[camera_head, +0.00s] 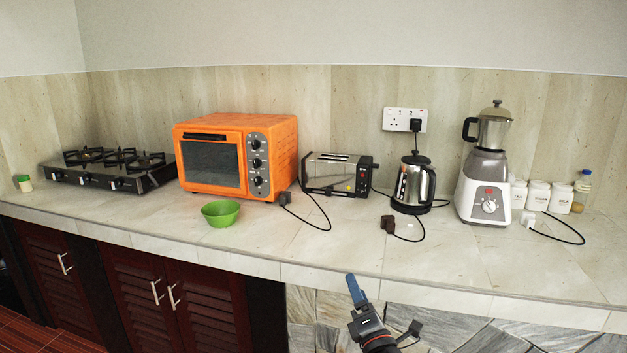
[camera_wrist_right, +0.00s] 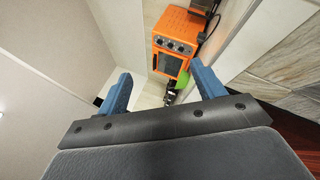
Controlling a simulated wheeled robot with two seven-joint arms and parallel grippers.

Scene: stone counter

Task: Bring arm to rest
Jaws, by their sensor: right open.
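My right gripper (camera_head: 354,290) is in front of the counter's front edge in the head view, low in the picture, with its blue finger pointing up. In the right wrist view its two blue fingers (camera_wrist_right: 162,92) stand wide apart with nothing between them. It is open and empty, and apart from everything on the counter. My left gripper is not in view.
The stone counter (camera_head: 330,243) holds a stove (camera_head: 110,170), orange oven (camera_head: 237,155), green bowl (camera_head: 221,213), toaster (camera_head: 338,174), kettle (camera_head: 413,185), blender (camera_head: 486,180) and white jars (camera_head: 538,196). Loose plugs and cords lie between them. The counter's front middle is clear.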

